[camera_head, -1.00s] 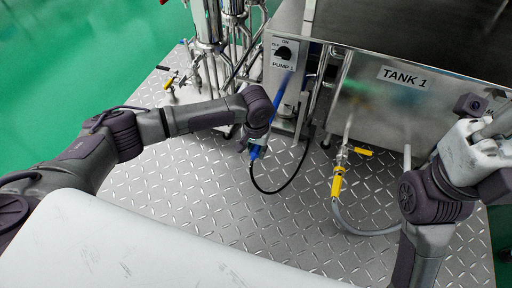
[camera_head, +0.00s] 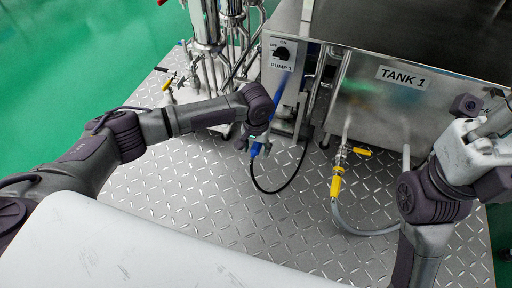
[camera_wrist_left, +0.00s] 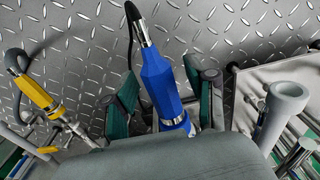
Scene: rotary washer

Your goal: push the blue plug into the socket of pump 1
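The blue plug (camera_head: 255,150) hangs at the end of my left arm, beside the pump 1 box (camera_head: 268,78), with its black cable looping down to the floor plate. The pump 1 socket is not clearly visible; my left wrist hides that area. My right arm stands at the right edge, and its fingers are out of view.
The steel tank 1 (camera_head: 440,90) stands to the right of the pump box. A yellow-handled valve (camera_head: 338,182) with a grey hose is below it. Steel pipes (camera_head: 208,50) stand at the left. The diamond floor plate (camera_head: 215,200) in front is mostly clear.

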